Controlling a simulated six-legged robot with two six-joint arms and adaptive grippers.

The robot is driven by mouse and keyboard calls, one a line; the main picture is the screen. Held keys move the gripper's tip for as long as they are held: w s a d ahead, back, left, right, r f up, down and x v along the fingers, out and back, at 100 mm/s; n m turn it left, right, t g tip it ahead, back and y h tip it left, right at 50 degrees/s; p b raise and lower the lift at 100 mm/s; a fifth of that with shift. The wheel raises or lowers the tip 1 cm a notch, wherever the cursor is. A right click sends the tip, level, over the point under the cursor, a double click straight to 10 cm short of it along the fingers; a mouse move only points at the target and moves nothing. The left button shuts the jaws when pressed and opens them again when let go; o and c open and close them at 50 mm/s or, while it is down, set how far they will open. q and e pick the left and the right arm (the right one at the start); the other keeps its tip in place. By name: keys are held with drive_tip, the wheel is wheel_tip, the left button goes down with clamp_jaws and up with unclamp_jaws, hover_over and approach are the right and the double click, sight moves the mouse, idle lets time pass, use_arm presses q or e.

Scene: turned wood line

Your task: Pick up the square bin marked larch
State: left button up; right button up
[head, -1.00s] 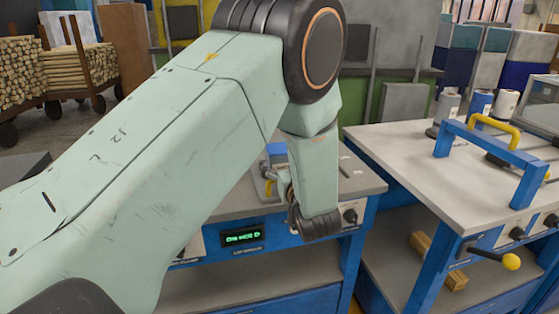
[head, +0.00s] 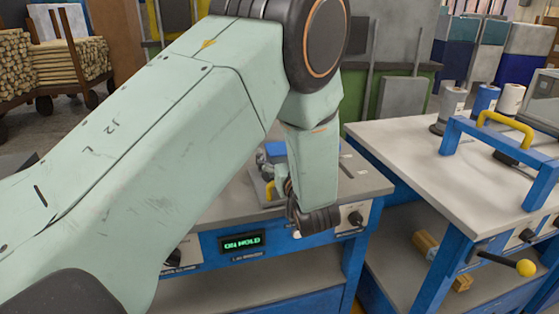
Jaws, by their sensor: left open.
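I cannot make out any square bin marked larch in the head view, and no larch label is legible. My left arm comes in from the left and bends down over a blue workbench (head: 360,178). My left gripper (head: 291,194) is at the end of it, low over that bench's front part. It is mostly hidden behind my forearm and wrist, and only small dark parts show. It is open, and I see nothing held in it. My right gripper is not in view.
A small blue and grey device (head: 273,152) sits behind my wrist. A display (head: 241,242) reads "ON HOLD". A second bench (head: 430,168) at right carries a blue frame (head: 450,135) and several spools (head: 485,98). Wood-laden carts (head: 65,62) stand at back left.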

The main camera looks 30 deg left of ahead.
use_arm(q)
drive_tip(key=shift+s+r, duration=0.2)
drive_tip(key=shift+s, duration=0.05)
drive_tip(key=shift+c, duration=0.4)
drive_tip(key=shift+d, duration=0.1)
drive_tip(key=shift+c, duration=0.8)
drive_tip(key=shift+w+f, duration=0.15)
drive_tip(key=c, duration=0.9)
drive_tip(key=shift+c, duration=1.1)
